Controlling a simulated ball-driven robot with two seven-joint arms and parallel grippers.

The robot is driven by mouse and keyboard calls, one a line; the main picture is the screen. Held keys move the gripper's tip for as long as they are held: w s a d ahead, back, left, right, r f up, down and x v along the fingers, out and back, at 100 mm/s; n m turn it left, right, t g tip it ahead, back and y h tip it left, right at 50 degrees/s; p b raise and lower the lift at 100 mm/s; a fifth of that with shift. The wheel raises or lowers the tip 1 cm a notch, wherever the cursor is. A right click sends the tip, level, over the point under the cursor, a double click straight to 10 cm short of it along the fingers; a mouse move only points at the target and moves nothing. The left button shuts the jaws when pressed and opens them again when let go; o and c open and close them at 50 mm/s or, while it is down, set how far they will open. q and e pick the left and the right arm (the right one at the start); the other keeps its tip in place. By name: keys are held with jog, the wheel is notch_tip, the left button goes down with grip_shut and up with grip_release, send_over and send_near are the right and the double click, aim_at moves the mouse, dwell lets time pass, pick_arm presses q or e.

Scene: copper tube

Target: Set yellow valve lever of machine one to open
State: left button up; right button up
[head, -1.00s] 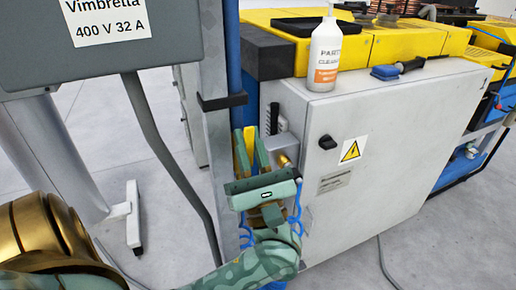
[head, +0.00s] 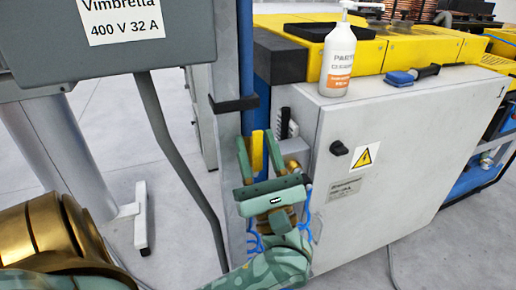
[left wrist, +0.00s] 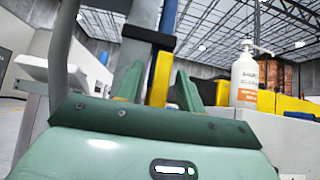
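The yellow valve lever (head: 257,150) stands upright beside the blue pipe (head: 247,70), at the left side of the grey cabinet. My left gripper (head: 258,140) is around it from the front, with one green finger on each side. The fingers are apart, and the lever's tip shows above the left finger. In the left wrist view the lever (left wrist: 160,76) rises between the two fingers (left wrist: 160,90), with a gap visible on its right side. The lever's lower part and the valve body are hidden behind my gripper. My right gripper is not in view.
The grey cabinet (head: 400,160) stands just right of my gripper, with a black knob (head: 339,148) on its front.

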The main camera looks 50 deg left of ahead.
pick_arm(q)
jog(key=b+v, duration=0.1)
jog(key=v, duration=1.5)
jog(key=shift+d+b, duration=0.15)
jog(key=shift+b, duration=0.15)
jog(key=shift+f, duration=0.15)
